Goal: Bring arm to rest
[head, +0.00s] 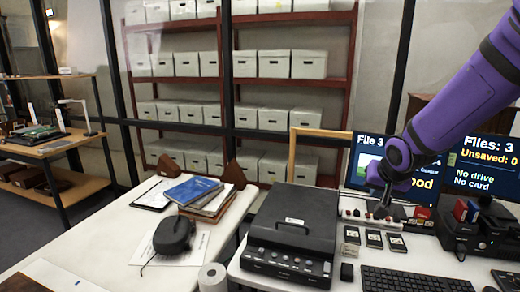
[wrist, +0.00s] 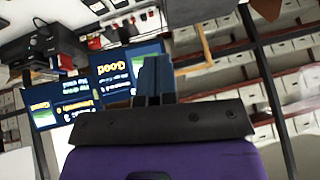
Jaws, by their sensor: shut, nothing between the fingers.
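My purple arm (head: 455,105) reaches in from the upper right in the head view. My gripper (head: 382,210) points down in front of the left monitor, above the back of the desk; I cannot tell its exact height there. In the wrist view my gripper (wrist: 154,75) shows its dark fingers close together, shut and empty. The left monitor (head: 362,160) reads "File 3" and part of "Good", partly hidden by my arm. The right monitor (head: 485,160) reads "Files: 3, Unsaved: 0, No drive, No card".
A black scanner (head: 295,225), several small cards (head: 374,239), a keyboard (head: 415,280) and a black device (head: 480,235) crowd the desk. The left table holds books (head: 192,190) and a dark rounded object (head: 172,234). Shelves of white boxes (head: 275,65) stand behind glass.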

